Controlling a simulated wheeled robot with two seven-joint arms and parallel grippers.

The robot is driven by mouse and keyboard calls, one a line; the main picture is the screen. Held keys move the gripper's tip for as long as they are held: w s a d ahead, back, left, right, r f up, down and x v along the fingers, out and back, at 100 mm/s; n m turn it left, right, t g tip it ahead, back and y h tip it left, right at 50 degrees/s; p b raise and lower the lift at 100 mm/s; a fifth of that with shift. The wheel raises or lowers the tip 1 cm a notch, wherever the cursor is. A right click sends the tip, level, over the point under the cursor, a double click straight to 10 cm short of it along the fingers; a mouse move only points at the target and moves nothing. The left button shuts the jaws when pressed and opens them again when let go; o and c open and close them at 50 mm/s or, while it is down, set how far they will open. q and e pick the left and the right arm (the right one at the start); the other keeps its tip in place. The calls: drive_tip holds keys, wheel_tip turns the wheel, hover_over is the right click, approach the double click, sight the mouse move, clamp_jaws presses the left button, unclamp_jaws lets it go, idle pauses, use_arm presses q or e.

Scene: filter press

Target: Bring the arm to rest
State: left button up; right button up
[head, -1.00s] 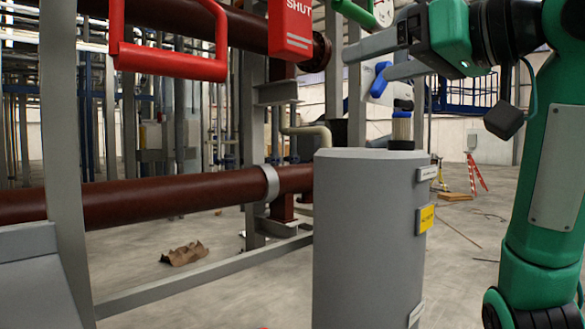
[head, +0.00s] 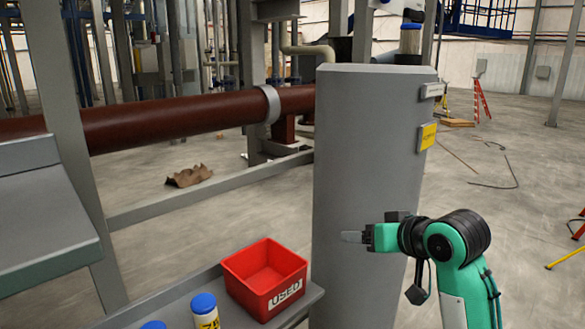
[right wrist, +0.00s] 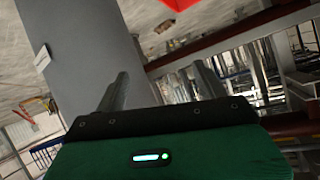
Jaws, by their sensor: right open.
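My right arm (head: 462,265), green with black joints, is at the lower right of the head view, bent with its forearm pointing left. My right gripper (head: 352,237) is in front of the grey cylindrical housing (head: 370,150), seen side-on. In the right wrist view the gripper (right wrist: 167,75) has its two fingers spread apart, with nothing between them. I cannot tell how far it is from the housing. My left gripper is not in view.
A red bin (head: 288,292) marked USED looks empty and stands on a grey shelf (head: 217,277) left of my right gripper. Blue-capped bottles (head: 205,311) stand beside it. A grey frame post (head: 68,130) and brown pipe (head: 180,123) are at left. Open floor lies right of the housing.

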drive_tip(key=s+d+f+g+h, duration=0.1)
drive_tip(key=s+f, duration=0.3)
drive_tip(key=f, duration=0.4)
drive_tip(key=s+d+f+m+g+h, duration=0.1)
drive_tip(key=s+f, duration=0.3)
drive_tip(key=f, duration=0.4)
drive_tip(key=s+d+f+g+h, duration=0.1)
drive_tip(key=s+f, duration=0.2)
drive_tip(key=f, duration=0.5)
drive_tip(key=s+d+f+g+h, duration=0.1)
drive_tip(key=s+d+f+g, duration=0.1)
drive_tip(key=s+f, duration=0.75)
drive_tip(key=s+d+f+g+h, duration=0.2)
drive_tip(key=s+d+f, duration=0.15)
drive_tip(key=s, duration=1.05)
wheel_tip(320, 180, down, 33)
drive_tip(key=g, duration=0.1)
drive_tip(key=s+d+f+g, duration=0.1)
drive_tip(key=s+d+f, duration=0.1)
drive_tip(key=s+f, duration=1.6)
drive_tip(key=shift+s+d+f+g, duration=0.2)
drive_tip(key=shift+s+d+g, duration=0.1)
drive_tip(key=shift+s, duration=0.35)
